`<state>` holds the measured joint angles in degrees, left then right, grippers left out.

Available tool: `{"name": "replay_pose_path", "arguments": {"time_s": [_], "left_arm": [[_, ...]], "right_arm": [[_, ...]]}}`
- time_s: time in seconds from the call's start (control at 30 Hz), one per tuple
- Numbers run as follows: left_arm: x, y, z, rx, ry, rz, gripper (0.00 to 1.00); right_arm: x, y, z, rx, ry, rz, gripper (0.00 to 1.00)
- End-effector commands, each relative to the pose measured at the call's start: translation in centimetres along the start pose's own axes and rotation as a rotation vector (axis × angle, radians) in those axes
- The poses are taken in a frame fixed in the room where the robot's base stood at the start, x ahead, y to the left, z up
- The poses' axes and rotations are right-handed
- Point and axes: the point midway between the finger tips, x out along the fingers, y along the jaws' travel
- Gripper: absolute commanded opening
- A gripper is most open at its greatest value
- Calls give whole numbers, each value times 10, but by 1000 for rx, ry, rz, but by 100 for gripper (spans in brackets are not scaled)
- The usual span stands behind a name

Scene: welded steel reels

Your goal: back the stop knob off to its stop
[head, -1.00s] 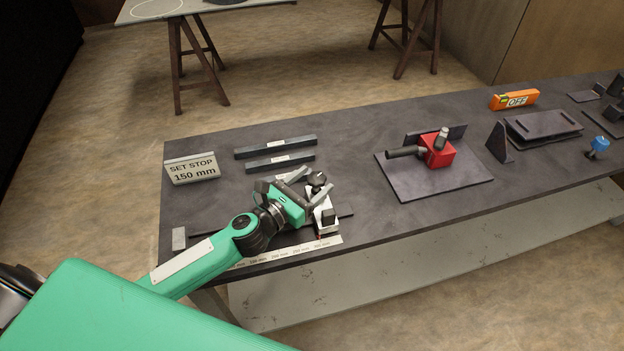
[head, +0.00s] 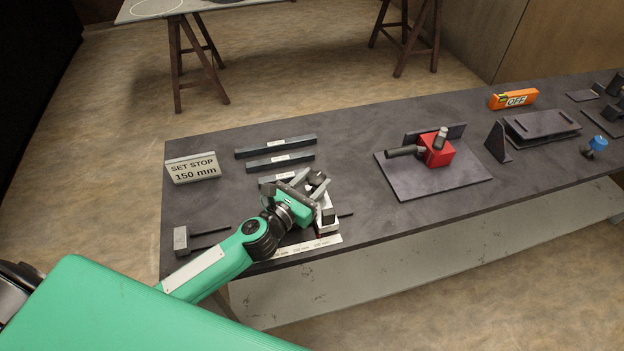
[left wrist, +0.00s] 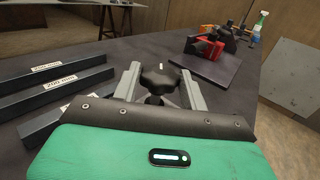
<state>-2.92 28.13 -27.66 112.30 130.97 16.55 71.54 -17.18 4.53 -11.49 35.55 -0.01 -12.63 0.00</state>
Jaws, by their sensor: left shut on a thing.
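The stop knob (left wrist: 160,77) is black and lobed, with a small white mark on top, in the left wrist view. My right gripper is not in view.
A sign (head: 193,167) reading "SET STOP 150 mm" stands at the bench's left. Several dark labelled bars (head: 275,147) lie behind my gripper. A red clamp (head: 437,151) stands on a plate to the right.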

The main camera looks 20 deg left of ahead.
Motion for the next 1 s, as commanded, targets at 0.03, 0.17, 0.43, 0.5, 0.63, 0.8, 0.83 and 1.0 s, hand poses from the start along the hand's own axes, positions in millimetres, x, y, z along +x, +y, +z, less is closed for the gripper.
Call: {"name": "replay_pose_path", "arguments": {"time_s": [0.03,0.17,0.43,0.5,0.63,0.8,0.83,1.0], "left_arm": [[0,-1,1,-3,0,14,20],[0,0,1,-1,0,30,20],[0,0,0,0,0,30,49],[0,0,0,0,0,30,63],[0,0,0,0,0,30,65],[-1,0,0,0,1,29,65],[-2,0,0,0,1,29,65],[-16,-1,-2,-1,2,29,65]], "right_arm": [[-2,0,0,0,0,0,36],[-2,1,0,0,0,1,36],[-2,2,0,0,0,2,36],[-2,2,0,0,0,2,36],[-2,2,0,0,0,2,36],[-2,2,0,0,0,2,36],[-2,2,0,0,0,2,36],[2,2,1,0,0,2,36]]}}
